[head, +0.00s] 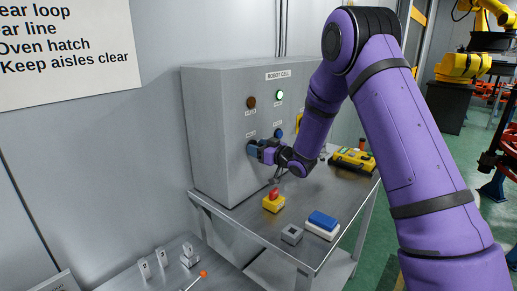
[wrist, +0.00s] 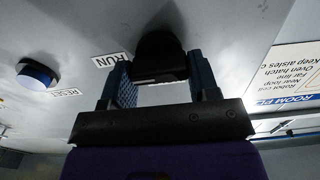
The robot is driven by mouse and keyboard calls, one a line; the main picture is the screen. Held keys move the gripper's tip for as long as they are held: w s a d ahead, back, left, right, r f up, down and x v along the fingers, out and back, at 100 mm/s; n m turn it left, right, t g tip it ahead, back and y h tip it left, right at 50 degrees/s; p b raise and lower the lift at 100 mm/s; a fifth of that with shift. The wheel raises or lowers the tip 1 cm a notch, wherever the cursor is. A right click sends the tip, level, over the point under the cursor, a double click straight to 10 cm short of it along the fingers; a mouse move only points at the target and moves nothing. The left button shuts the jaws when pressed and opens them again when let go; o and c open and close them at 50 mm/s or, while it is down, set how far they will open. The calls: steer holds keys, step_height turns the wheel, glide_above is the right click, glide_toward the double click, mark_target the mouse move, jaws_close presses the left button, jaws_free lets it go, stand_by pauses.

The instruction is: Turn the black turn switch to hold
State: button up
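The black turn switch (wrist: 160,52) shows in the wrist view on the grey panel, beside a RUN label (wrist: 111,60). My gripper (wrist: 160,72) has its two blue fingers on either side of the switch, with no clear gap between them and it. In the head view my gripper (head: 257,149) is at the front of the grey control box (head: 215,120) and hides the switch.
A blue button (wrist: 36,74) with a RESET label is left of the switch. A green lamp (head: 280,95) and a dark orange lamp (head: 251,102) sit above. A yellow box with a red button (head: 273,201) and a blue-and-white block (head: 322,224) stand on the table.

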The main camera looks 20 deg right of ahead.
steer(key=shift+c, duration=1.3)
steer(key=n, duration=0.3)
steer(key=shift+n, duration=0.4)
steer(key=n, duration=0.4)
steer(key=shift+s+a+f+n, duration=0.1)
steer(key=shift+n, duration=0.2)
steer(key=n, duration=0.4)
steer(key=shift+f+n, duration=0.15)
steer(key=shift+n, duration=2.65)
